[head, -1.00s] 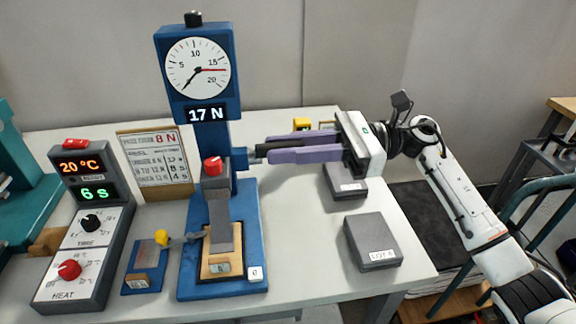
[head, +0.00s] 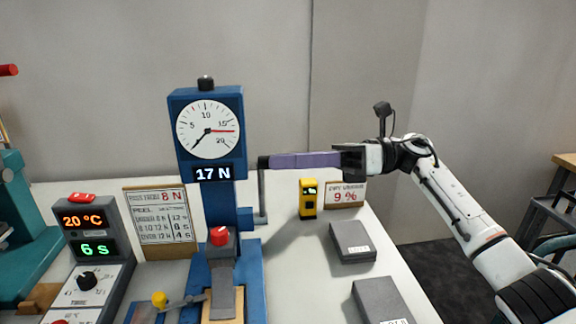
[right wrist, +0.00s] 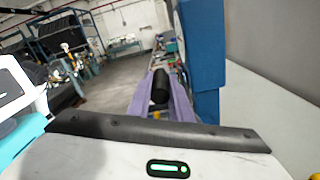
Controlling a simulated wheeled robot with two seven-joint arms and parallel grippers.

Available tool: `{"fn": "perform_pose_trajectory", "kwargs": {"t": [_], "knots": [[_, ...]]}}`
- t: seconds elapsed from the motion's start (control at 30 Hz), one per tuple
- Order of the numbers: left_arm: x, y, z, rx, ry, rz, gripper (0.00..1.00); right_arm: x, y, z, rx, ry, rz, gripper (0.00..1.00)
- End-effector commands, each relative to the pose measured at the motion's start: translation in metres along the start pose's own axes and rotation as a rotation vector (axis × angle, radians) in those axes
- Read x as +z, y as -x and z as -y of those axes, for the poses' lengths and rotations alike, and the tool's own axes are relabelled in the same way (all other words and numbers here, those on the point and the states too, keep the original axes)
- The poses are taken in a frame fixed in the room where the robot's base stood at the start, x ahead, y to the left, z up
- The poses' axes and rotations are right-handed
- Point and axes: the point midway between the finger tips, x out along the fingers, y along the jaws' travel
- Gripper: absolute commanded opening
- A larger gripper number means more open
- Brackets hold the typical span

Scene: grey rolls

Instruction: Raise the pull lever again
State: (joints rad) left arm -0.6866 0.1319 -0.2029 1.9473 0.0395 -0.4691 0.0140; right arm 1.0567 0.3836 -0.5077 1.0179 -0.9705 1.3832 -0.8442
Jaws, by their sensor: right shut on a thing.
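The pull lever is a grey rod (head: 262,197) at the right side of the blue press stand (head: 217,203). It stands upright, with a black handle (head: 263,162) at its top. My right gripper (head: 270,161) reaches in from the right, its purple fingers level and shut on the handle. In the right wrist view the black handle (right wrist: 161,88) lies between the two purple fingers. The stand's round dial (head: 208,130) has a red hand and a dark hand, and the display (head: 213,173) below reads 17 N. My left gripper is not in view.
A heater box (head: 88,240) reading 20 °C and 6 s stands left of the press. A yellow meter (head: 308,199) and a 9 % card (head: 345,195) stand behind. Grey boxes (head: 352,240) lie at the right of the table. Teal equipment (head: 22,230) stands far left.

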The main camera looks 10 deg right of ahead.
Motion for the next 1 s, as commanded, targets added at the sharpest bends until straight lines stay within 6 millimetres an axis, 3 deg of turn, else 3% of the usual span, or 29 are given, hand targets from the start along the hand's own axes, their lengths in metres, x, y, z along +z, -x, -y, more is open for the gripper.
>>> {"fn": "perform_pose_trajectory", "kwargs": {"t": [0.23,0.27,0.37,0.73,1.0], "knots": [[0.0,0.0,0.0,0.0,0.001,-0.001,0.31,0.001,0.001,0.0,-0.002,0.003,0.003,0.0],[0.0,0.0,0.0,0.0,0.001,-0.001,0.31,0.001,0.001,0.0,-0.002,0.003,0.003,0.24],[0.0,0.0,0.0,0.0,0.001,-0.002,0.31,0.001,0.001,0.0,-0.002,0.003,0.003,0.37],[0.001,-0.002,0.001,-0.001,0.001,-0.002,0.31,-0.001,0.007,0.001,-0.002,0.002,0.001,0.37],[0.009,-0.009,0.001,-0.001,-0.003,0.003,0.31,-0.001,0.056,0.001,-0.005,0.003,0.003,0.37]]}}
